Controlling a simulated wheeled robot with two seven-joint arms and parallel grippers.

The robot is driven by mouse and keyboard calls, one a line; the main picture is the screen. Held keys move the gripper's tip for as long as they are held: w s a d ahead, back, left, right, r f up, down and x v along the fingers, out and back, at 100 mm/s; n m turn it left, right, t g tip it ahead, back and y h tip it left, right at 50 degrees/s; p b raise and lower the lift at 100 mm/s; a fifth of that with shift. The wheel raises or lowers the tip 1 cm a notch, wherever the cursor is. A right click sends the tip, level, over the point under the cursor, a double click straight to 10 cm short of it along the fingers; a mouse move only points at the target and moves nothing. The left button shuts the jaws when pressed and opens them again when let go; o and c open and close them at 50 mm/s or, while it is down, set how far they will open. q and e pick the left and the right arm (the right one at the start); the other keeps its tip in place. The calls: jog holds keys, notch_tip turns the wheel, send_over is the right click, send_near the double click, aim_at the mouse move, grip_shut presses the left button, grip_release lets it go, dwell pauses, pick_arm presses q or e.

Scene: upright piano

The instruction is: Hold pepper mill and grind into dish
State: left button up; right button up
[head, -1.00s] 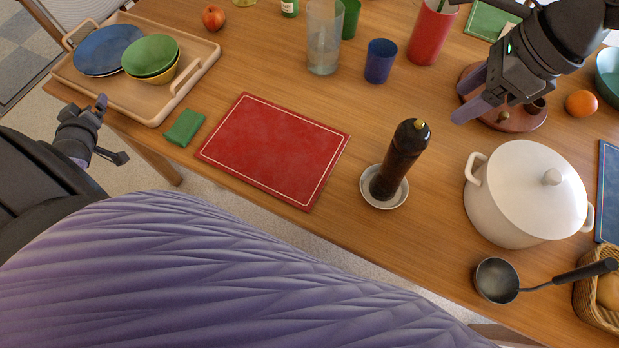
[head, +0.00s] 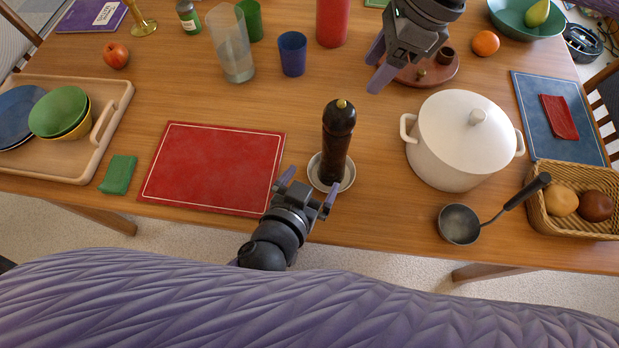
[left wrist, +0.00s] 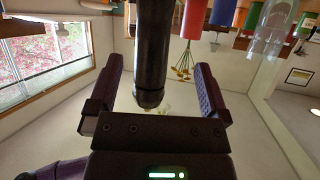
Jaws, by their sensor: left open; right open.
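The dark pepper mill (head: 338,140) stands upright in a small pale dish (head: 347,181) near the table's front edge. Its gold knob is on top. My left gripper (head: 308,187) is open and empty at the near left side of the dish, with its fingers pointing towards the mill. In the left wrist view the mill (left wrist: 153,45) appears upside down between the open fingers (left wrist: 158,75); I cannot tell whether they reach around it. My right gripper (head: 373,65) is open and empty farther back, beside the round wooden board.
A red placemat (head: 212,165) lies left of the dish. A blue cup (head: 292,55) and clear glass vase (head: 232,45) stand behind.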

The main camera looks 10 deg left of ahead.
aim_at(330, 158)
pick_arm(q)
jog(key=x, duration=0.6)
jog(key=d+x, duration=0.1)
jog(key=x, duration=0.2)
jog(key=shift+w+r, duration=0.25)
jog(key=shift+w, duration=0.1)
grip_shut()
pick_arm(e)
jog(key=shift+o, duration=1.3)
jog(key=shift+a+n, duration=0.2)
jog(key=shift+n, duration=0.1)
jog(key=o, duration=0.3)
jog(key=a+n+h, duration=0.1)
jog(key=n, duration=0.1)
jog(key=a+r+n+h, duration=0.1)
jog(key=n, duration=0.2)
jog(key=a+r+n+h, duration=0.1)
jog(key=n, duration=0.2)
jog(key=shift+s+a+h, duration=0.1)
jog(key=shift+a+h, duration=0.25)
jog(key=shift+h, duration=0.05)
jog(key=shift+n+h, duration=0.3)
jog(key=shift+n, duration=0.5)
jog(key=f, duration=1.1)
jog(key=shift+s+d+f, duration=0.1)
jog(key=shift+s+f, duration=0.1)
jog(key=shift+f, duration=0.15)
